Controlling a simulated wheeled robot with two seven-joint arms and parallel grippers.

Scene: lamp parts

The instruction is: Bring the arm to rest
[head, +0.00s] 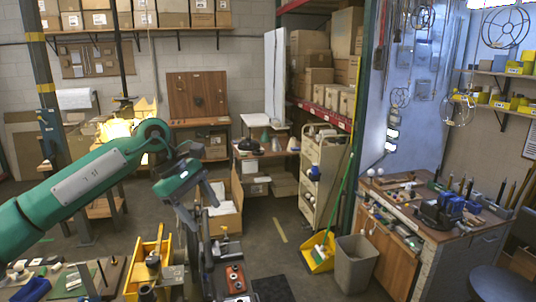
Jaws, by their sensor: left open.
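My left arm (90,180), green with a grey panel, reaches in from the left and bends down at a dark wrist joint. My left gripper (200,211) hangs at its end, open, tilted downward, above the low cluttered area at the bottom of the head view. I see nothing held between its fingers. Dark upright parts just below it make the fingertips hard to separate from the background. My right gripper is not in view.
A yellow holder (143,262) and a board with small parts (70,280) lie at bottom left. A grey bin (356,264) and yellow dustpan (320,254) stand on the floor. A cluttered workbench (450,236) is at right.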

